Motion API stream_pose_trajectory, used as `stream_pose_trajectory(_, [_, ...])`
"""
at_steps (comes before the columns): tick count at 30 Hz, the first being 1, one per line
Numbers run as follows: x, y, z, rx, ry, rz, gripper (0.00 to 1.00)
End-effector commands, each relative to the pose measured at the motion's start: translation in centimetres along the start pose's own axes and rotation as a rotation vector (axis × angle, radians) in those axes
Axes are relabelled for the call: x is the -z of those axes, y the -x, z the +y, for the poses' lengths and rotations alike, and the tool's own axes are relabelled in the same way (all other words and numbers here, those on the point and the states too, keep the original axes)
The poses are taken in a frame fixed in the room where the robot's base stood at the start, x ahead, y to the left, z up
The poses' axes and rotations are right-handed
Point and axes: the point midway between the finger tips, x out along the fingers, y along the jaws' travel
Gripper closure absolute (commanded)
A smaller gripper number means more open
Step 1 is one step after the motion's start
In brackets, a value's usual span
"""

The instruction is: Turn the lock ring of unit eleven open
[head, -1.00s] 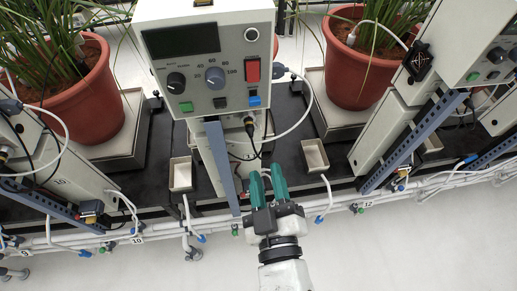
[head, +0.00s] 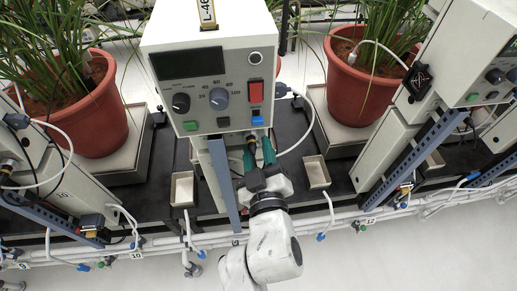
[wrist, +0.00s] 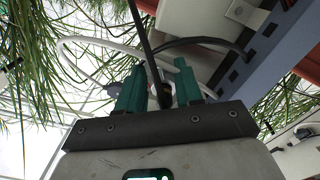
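The unit (head: 205,85) between the pipe labels 10 and 12 is a pale box with a dial, a red switch and a blue button; its own number label cannot be made out. A dark cable connector (head: 251,137) hangs under its front lower edge, and its lock ring is too small to tell apart. My gripper (head: 258,155), with green fingers, points up just below the connector. In the wrist view my gripper (wrist: 160,80) has its fingers apart, with a black cable (wrist: 147,45) and dark connector showing between them. I cannot tell whether they touch.
A blue-grey upright post (head: 224,180) stands just left of my gripper. A white cable (head: 308,125) loops at the right. Small trays (head: 182,189) (head: 316,172) flank the unit. White pipes (head: 330,222) run along the front. Potted plants (head: 352,88) stand behind. The floor in front is clear.

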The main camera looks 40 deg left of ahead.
Motion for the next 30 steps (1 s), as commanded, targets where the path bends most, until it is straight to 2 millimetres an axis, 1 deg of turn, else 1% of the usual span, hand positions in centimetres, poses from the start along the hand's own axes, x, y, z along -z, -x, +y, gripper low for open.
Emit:
stream_pose_trajectory(7, [-0.02,-0.06,-0.02,0.0,0.0,0.0,0.65])
stream_pose_trajectory(8, [-0.02,-0.06,-0.01,0.0,0.0,0.0,0.67])
stream_pose_trajectory(18, [0.03,-0.05,-0.02,0.0,0.0,0.001,0.99])
stream_pose_trajectory(26, [0.18,-0.06,0.0,0.0,0.0,0.004,1.0])
stream_pose_trajectory(30, [0.4,-0.07,0.28,-0.001,0.042,0.005,1.0])
